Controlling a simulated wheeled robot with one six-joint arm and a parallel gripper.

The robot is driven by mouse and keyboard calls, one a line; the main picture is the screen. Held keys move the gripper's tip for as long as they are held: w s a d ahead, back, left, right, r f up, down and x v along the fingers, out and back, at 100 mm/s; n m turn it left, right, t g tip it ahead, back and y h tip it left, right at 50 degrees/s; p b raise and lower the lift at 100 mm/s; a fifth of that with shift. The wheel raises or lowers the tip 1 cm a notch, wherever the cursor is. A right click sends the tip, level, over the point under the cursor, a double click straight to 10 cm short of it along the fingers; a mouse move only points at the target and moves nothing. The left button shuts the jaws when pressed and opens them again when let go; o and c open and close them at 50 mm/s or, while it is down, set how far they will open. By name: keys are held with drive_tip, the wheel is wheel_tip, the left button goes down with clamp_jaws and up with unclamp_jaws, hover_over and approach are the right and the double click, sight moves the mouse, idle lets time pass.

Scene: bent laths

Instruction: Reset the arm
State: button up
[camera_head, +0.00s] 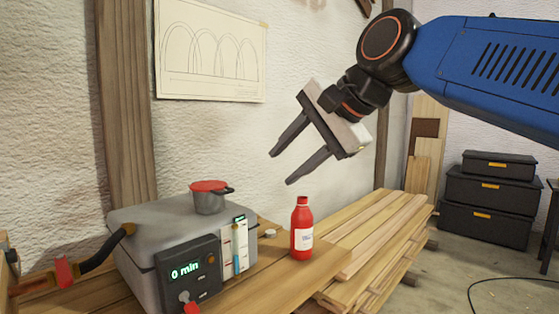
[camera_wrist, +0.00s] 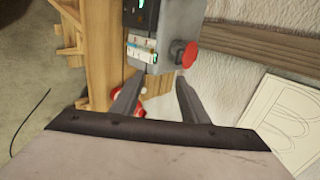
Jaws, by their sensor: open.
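My gripper (camera_head: 281,168) is open and empty. It hangs in the air in front of the wall, above and a little left of the red bottle (camera_head: 302,232). The bottle stands upright on the wooden bench, apart from the fingers. In the wrist view the two fingers (camera_wrist: 157,82) are spread. Part of the red bottle (camera_wrist: 124,100) shows there, mostly hidden behind a finger. A grey steam box (camera_head: 130,219) stands left of the bottle, with a display reading "0 min".
A grey pot with a red lid (camera_head: 209,198) sits on the box. A hose (camera_head: 95,254) joins the box's left side. Stacked boards (camera_head: 375,235) lie right of the bottle. Black cases (camera_head: 487,200) stand at the far right. A drawing (camera_head: 211,48) hangs on the wall.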

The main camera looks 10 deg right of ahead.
drive_tip(key=s+d+f+n+g+h, duration=0.1)
drive_tip(key=s+d+f+n, duration=0.2)
drive_tip(key=f, duration=1)
drive_tip(key=s+d+f+n+g+h, duration=0.1)
drive_tip(key=s+d+f+n, duration=0.3)
drive_tip(key=f, duration=0.9)
drive_tip(key=s+d+f+n+g+h, duration=0.1)
drive_tip(key=s+d+f+n+h, duration=0.2)
drive_tip(key=f, duration=1)
drive_tip(key=s+d+n, duration=0.1)
drive_tip(key=s+d, duration=0.2)
drive_tip(key=d, duration=0.1)
drive_tip(key=shift+s+d, duration=0.25)
drive_tip(key=shift+d, duration=0.1)
drive_tip(key=shift+r, duration=0.1)
